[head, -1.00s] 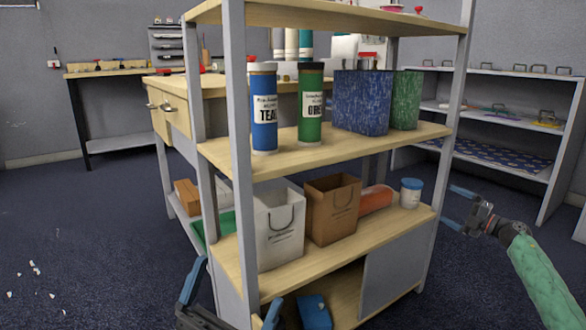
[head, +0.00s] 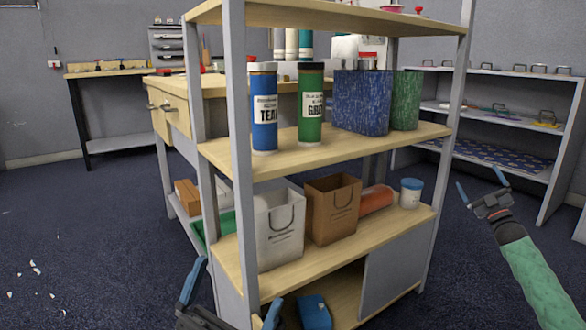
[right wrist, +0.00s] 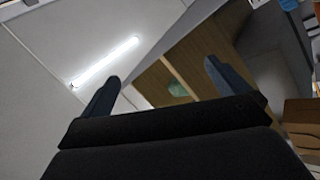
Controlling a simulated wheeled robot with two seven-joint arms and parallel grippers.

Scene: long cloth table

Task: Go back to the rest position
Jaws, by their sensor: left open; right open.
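My left gripper (head: 232,296) is at the bottom of the head view, in front of the shelf unit's lower left post. Its blue fingers are spread and nothing is between them. My right gripper (head: 482,188) is at the right of the head view, to the right of the shelf unit and clear of it. Its fingers are apart and empty. In the right wrist view its two dark fingers (right wrist: 160,88) are wide apart, with the ceiling, a lit tube lamp (right wrist: 105,62) and wooden boards behind them.
A wooden shelf unit (head: 350,260) stands close in front. It holds a blue tube (head: 263,105), a green tube (head: 311,105), a white bag (head: 281,232), a brown bag (head: 332,210) and a white tub (head: 411,193).

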